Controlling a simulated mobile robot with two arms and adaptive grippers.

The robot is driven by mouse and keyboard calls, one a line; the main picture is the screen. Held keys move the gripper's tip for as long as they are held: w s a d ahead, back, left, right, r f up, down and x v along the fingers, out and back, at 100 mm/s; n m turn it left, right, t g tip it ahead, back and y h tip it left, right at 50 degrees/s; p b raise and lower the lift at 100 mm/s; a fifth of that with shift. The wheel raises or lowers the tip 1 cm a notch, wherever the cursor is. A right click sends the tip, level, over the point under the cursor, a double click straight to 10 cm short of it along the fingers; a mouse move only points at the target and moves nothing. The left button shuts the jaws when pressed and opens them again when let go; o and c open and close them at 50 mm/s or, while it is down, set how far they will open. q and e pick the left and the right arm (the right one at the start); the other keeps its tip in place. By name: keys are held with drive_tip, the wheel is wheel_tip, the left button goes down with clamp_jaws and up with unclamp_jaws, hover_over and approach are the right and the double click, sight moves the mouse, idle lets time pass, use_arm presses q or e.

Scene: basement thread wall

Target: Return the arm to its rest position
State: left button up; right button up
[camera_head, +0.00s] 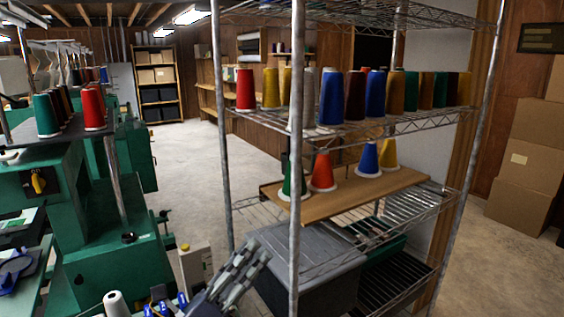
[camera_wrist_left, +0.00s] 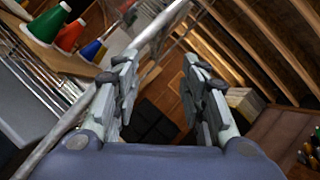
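My left gripper (camera_head: 245,262) shows low in the middle of the head view, in front of the wire shelf rack (camera_head: 296,220). It points up and to the right. In the left wrist view its two fingers (camera_wrist_left: 160,85) stand apart with nothing between them, so it is open and empty. The rack's front post (camera_wrist_left: 150,40) runs slanting behind the fingers in that view; I cannot tell how close it is. My right gripper is in neither view.
The rack holds a wooden board (camera_head: 350,197) with green, red, blue and yellow thread cones. A grey bin (camera_head: 310,262) stands below. Green embroidery machines (camera_head: 115,245) fill the left side. Bare floor (camera_head: 185,180) lies between. Cardboard boxes (camera_head: 525,160) stand at the right.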

use_arm(q)
drive_tip(key=s+a+f+n+g+y, duration=0.1)
drive_tip(key=s+a+f+n+y, duration=0.1)
drive_tip(key=a+f+n+y, duration=0.75)
drive_tip(key=s+a+f+n+g+y, duration=0.2)
drive_tip(key=a+f+n+y, duration=0.35)
drive_tip(key=f+n, duration=0.7)
drive_tip(key=s+f+n+g, duration=0.6)
drive_tip(key=s+f, duration=0.1)
drive_tip(key=s, duration=0.4)
drive_tip(key=s+f+n+g, duration=0.5)
drive_tip(key=s+f, duration=0.1)
drive_tip(key=s, duration=0.6)
wheel_tip(320, 180, down, 28)
drive_tip(key=s+g, duration=0.1)
drive_tip(key=s, duration=0.1)
drive_tip(key=s+a+f+g, duration=0.1)
drive_tip(key=s+a+f, duration=0.1)
drive_tip(key=s+f, duration=1.2)
drive_tip(key=shift+s+a, duration=0.25)
drive_tip(key=shift+s, duration=0.8)
